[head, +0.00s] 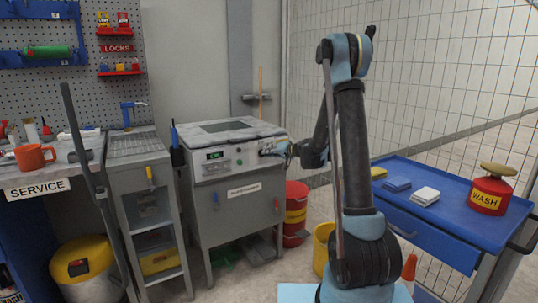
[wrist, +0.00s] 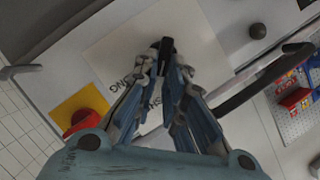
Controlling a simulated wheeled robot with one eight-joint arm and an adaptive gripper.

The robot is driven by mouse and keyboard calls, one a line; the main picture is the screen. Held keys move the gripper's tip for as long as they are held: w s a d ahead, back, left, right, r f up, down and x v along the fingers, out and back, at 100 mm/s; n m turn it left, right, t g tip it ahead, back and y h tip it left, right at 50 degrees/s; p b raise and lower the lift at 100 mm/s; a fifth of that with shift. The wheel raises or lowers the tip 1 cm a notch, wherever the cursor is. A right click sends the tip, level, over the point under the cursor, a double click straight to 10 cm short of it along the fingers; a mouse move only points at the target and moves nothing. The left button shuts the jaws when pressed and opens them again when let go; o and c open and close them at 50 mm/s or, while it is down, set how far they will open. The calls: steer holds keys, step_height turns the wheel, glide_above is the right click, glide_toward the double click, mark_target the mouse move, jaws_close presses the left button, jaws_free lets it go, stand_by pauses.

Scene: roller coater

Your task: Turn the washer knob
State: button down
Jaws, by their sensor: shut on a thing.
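The washer (head: 235,190) is a grey cabinet with a pale control panel (head: 225,165) in the head view. My gripper (head: 272,150) is at the right end of that panel. In the wrist view, my gripper (wrist: 168,75) is shut on a narrow black knob (wrist: 167,47), whose end shows between the fingertips. The knob sits over a pale label whose lettering is partly covered by the fingers. In the head view my gripper hides the knob.
A blue cart (head: 440,220) carrying a red WASH can (head: 491,192) stands right of my arm. A red bucket (head: 296,215) stands beside the washer.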

steer(key=c, duration=1.8)
jaws_free()
steer(key=shift+w+d, duration=0.2)
steer(key=shift+d, duration=0.1)
steer(key=shift+o, duration=0.7)
steer(key=shift+a, duration=0.1)
steer(key=shift+s, duration=0.1)
steer(key=v, duration=1.1)
steer(key=shift+s+d, duration=0.25)
steer(key=shift+d, duration=0.1)
steer(key=s+d+n+g+h, duration=0.1)
steer(key=s+d+g+h, duration=0.1)
steer(key=s, duration=0.9)
steer(key=s+d+g+h, duration=0.2)
steer(key=s+h, duration=0.1)
steer(key=s, duration=0.9)
steer(key=s+d+f+g+h, duration=0.1)
steer(key=s+d, duration=0.3)
steer(key=s, duration=0.4)
steer(key=s+d+f+m+g+h, duration=0.1)
steer(key=s+d+f+h, duration=0.2)
steer(key=s, duration=0.4)
steer(key=s+d+f+g+h, duration=0.1)
steer(key=s+d+f+h, duration=0.1)
steer(key=s+d+f, duration=0.2)
steer(key=s+d, duration=0.2)
steer(key=s, duration=0.2)
steer(key=shift+s+f, duration=0.25)
steer(key=shift+s, duration=0.05)
